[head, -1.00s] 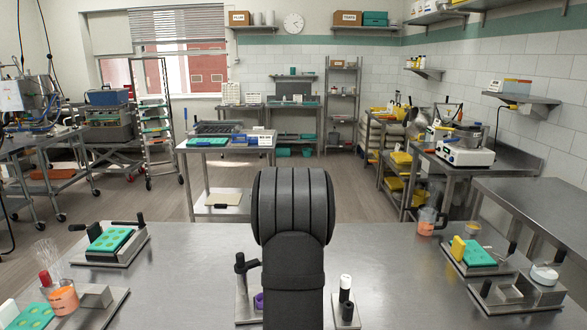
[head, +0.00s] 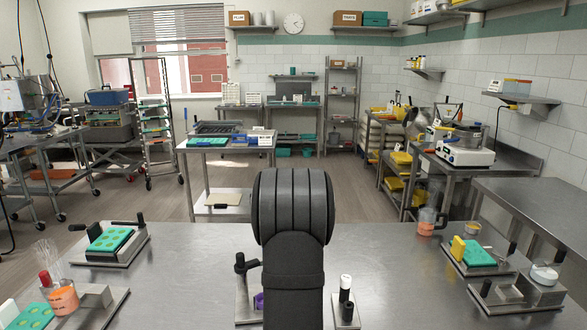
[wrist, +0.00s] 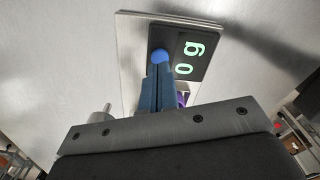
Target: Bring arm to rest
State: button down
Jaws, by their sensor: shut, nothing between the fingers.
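My arm rises from the bottom centre of the head view, folded in front of the steel table, and hides what lies behind it. My gripper is hidden in the head view. In the wrist view my gripper (wrist: 160,60) has its two blue fingers pressed together with nothing between them. Beyond the fingertips is a dark display (wrist: 187,52) with pale green characters on a light plate. A small purple thing (wrist: 182,99) shows just right of the fingers. I cannot tell whether the fingers touch anything.
The steel table (head: 190,290) holds a green mould in a press (head: 110,240) at left and another green mould (head: 478,253) at right. A beaker of orange liquid (head: 63,298) stands front left, another (head: 427,222) back right. A white-capped bottle (head: 345,290) stands beside my arm.

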jog(key=shift+f, duration=1.05)
jog(key=shift+r, duration=4.4)
jog(key=shift+t, duration=0.4)
jog(key=w+a+r, duration=0.1)
jog(key=a, duration=0.1)
jog(key=w+a+r, duration=0.1)
jog(key=w+a, duration=0.1)
jog(key=w+a+r, duration=0.1)
jog(key=w+a, duration=0.1)
jog(key=a, duration=0.1)
jog(key=shift+w+a, duration=0.1)
jog(key=shift+w, duration=0.15)
jog(key=shift+s+f+m, duration=0.1)
jog(key=shift+f+m, duration=0.3)
